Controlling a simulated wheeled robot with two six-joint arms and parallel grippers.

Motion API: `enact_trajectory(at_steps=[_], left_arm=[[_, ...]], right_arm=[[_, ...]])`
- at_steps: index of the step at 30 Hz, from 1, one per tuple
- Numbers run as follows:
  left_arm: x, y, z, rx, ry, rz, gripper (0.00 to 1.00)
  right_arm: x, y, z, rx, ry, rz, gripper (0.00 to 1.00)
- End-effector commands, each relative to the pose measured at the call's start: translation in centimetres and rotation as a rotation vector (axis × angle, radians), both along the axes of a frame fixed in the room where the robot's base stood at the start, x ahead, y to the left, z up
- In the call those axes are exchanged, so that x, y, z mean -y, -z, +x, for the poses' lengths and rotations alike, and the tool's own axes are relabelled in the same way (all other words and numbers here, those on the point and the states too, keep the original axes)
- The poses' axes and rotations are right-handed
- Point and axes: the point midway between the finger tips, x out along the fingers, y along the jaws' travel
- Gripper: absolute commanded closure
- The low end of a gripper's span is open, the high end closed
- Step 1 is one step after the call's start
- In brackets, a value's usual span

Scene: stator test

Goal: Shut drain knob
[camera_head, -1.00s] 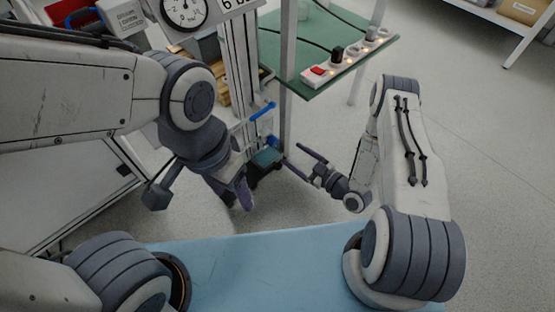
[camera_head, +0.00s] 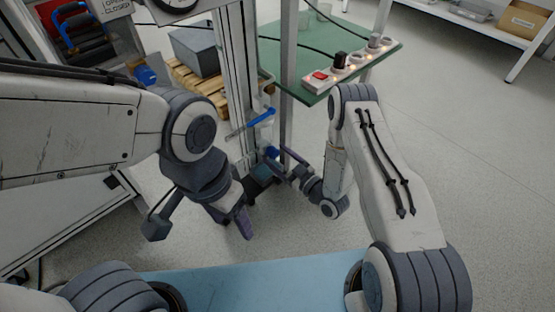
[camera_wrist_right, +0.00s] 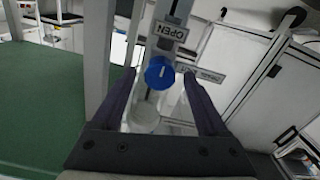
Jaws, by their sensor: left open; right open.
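A round blue knob (camera_wrist_right: 159,73) with a short white mark on its face shows in the right wrist view. An upside-down "OPEN" plate (camera_wrist_right: 171,31) sits above it, and a second plate (camera_wrist_right: 202,73), hard to read, is to its right. My right gripper (camera_wrist_right: 161,76) is open, and the knob appears between its fingertips; I cannot tell whether they touch it. In the head view the right gripper (camera_head: 280,163) is beside the metal post, near a small blue part (camera_head: 271,152). My left gripper (camera_head: 239,223) is open and empty, low in front of the frame.
A green table (camera_head: 318,50) with a power strip (camera_head: 345,67) stands behind the right arm. A blue lever (camera_head: 262,117) is on the frame above the right gripper. A wooden pallet (camera_head: 200,82) with a grey bin (camera_head: 196,48) is behind. The floor at right is clear.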

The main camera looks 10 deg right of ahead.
Motion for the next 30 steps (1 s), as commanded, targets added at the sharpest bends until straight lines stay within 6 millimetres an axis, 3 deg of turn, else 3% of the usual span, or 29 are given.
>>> enact_trajectory(at_steps=[8,14,23,30], left_arm=[[0.0,0.0,0.0,0.000,0.000,0.000,0.35],[0.0,0.0,0.0,0.000,0.000,0.000,0.35],[0.0,-0.4,0.0,0.000,0.000,0.000,0.35],[0.0,-1.7,0.0,0.000,0.000,0.000,0.35]], right_arm=[[-0.1,0.0,0.1,0.000,0.000,0.000,0.23],[-0.1,0.0,0.1,0.000,0.000,0.000,1.00],[-0.1,-0.1,0.1,-0.017,-0.001,0.022,1.00],[0.0,-0.3,0.0,-0.088,-0.001,0.118,1.00]])
